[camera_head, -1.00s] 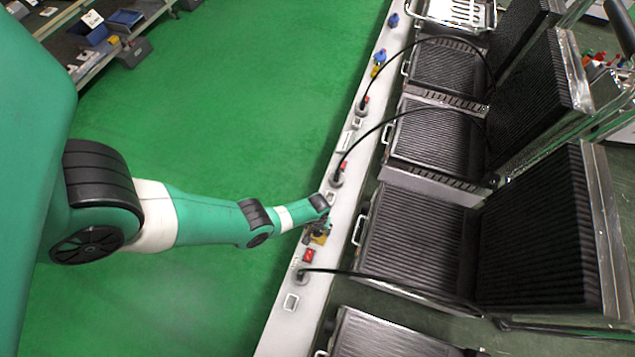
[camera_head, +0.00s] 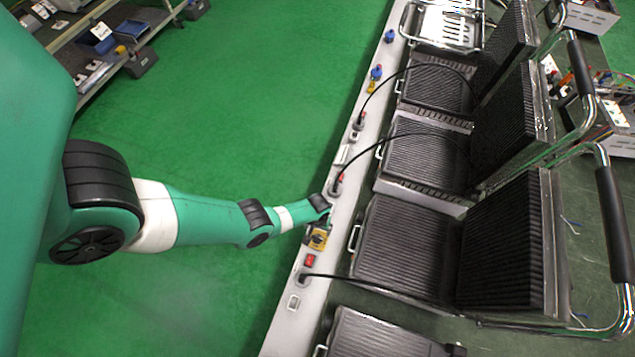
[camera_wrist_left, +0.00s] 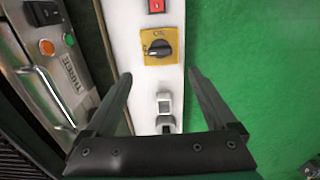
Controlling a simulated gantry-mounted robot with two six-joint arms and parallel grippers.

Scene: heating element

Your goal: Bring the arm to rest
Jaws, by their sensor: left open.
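My left gripper (camera_head: 322,220) is at the narrow white panel beside the grills. In the left wrist view the left gripper (camera_wrist_left: 158,73) has its two fingers wide apart with nothing between them but the white panel (camera_wrist_left: 146,95) behind. A yellow switch plate (camera_wrist_left: 162,45) with a black rotary knob lies just beyond the fingertips, apart from them. The yellow plate also shows in the head view (camera_head: 318,239), just below the gripper. A red switch (camera_head: 310,261) sits nearby on the panel. My right gripper is not in view.
Several ribbed contact grills (camera_head: 402,248) with raised lids stand right of the panel. Black cables (camera_head: 405,134) arch from panel sockets to them. A grill front labelled "THREE" (camera_wrist_left: 72,75) is close at left in the wrist view. Green floor (camera_head: 240,100) is open left of the panel.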

